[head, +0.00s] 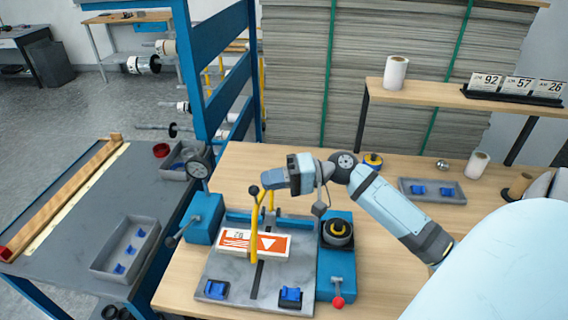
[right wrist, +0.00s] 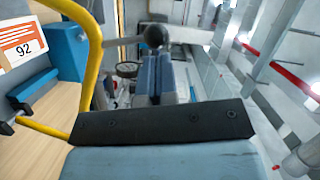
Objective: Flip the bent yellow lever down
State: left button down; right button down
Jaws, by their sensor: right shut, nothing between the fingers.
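The bent yellow lever (head: 254,228) stands up from the grey machine plate (head: 225,272), with a black ball knob (head: 253,190) at its top. It passes in front of an orange and white card (head: 232,240). My right gripper (head: 270,181) is shut and empty, beside the upper part of the lever, just right of the knob. In the right wrist view, the closed fingers (right wrist: 154,78) point towards the black knob (right wrist: 155,37), and the yellow tube (right wrist: 94,50) curves along the left. I cannot tell whether they touch. My left gripper is not in view.
Blue blocks (head: 205,216) and (head: 336,272) flank the plate, the right one with a red-knobbed handle. Grey trays (head: 125,268) and (head: 455,198) hold blue clips. The wooden table is clear at front right.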

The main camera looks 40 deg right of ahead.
jog(key=shift+a+f, duration=0.1)
jog(key=shift+a, duration=0.15)
jog(key=s+a+f+n+h+b, duration=0.1)
jog(key=s+a+f+n+b, duration=0.2)
jog(key=s+a+f+b, duration=0.3)
notch_tip(320, 180, down, 2)
jog(key=shift+s+a+f, duration=0.2)
jog(key=shift+s+a, duration=0.1)
jog(key=shift+a, duration=0.45)
jog(key=shift+r, duration=0.1)
